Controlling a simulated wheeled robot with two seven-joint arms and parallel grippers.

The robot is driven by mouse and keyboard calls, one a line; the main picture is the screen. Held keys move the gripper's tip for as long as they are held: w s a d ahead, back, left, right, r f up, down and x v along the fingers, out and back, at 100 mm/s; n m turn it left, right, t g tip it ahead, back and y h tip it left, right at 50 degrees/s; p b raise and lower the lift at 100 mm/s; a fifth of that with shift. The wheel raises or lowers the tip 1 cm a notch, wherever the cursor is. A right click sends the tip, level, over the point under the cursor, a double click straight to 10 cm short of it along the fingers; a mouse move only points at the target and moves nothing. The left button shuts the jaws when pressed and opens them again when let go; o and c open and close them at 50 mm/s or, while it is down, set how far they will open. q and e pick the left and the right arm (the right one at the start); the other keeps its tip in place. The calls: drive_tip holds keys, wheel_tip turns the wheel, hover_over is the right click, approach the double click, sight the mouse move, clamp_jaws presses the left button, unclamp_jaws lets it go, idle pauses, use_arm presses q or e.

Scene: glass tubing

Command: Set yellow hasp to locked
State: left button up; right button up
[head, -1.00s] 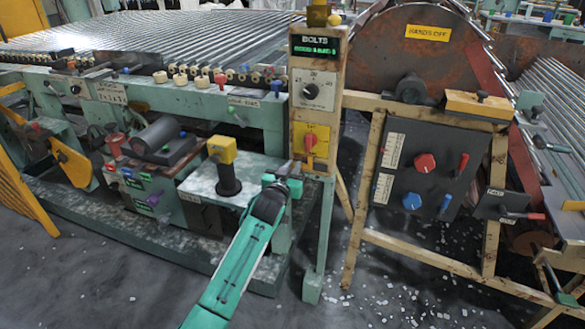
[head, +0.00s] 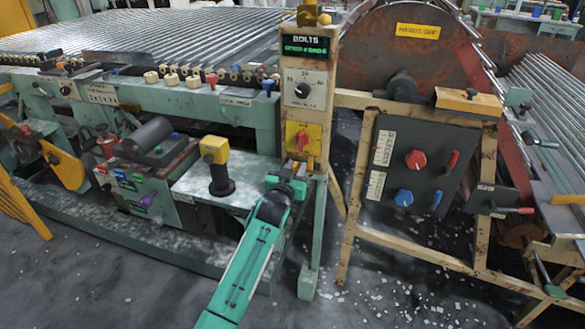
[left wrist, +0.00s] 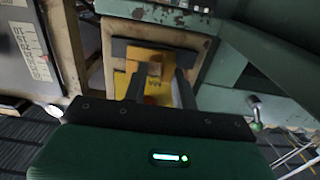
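A yellow plate with a red handle (head: 303,139), which looks like the yellow hasp, is on the front of the post under a dial. The handle looks roughly upright. My left gripper (head: 290,174) is just below and in front of it. In the left wrist view, a yellow plate with an orange-brown block (left wrist: 149,72) lies beyond and between the two dark fingers of my left gripper (left wrist: 158,88). The fingers are apart. Whether they touch the handle cannot be told. My right gripper is not in view.
A yellow-topped black knob (head: 217,165) stands on a pale ledge left of my left arm. A dark panel with red and blue knobs (head: 418,165) is to the right. A dial plate (head: 304,89) is above the hasp. Open floor lies in front.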

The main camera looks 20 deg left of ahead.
use_arm(q)
drive_tip(key=shift+o, duration=0.3)
drive_tip(key=s+p, duration=0.1)
drive_tip(key=s, duration=1.2)
drive_tip(key=shift+s+a+p, duration=0.3)
drive_tip(key=shift+s+p, duration=0.1)
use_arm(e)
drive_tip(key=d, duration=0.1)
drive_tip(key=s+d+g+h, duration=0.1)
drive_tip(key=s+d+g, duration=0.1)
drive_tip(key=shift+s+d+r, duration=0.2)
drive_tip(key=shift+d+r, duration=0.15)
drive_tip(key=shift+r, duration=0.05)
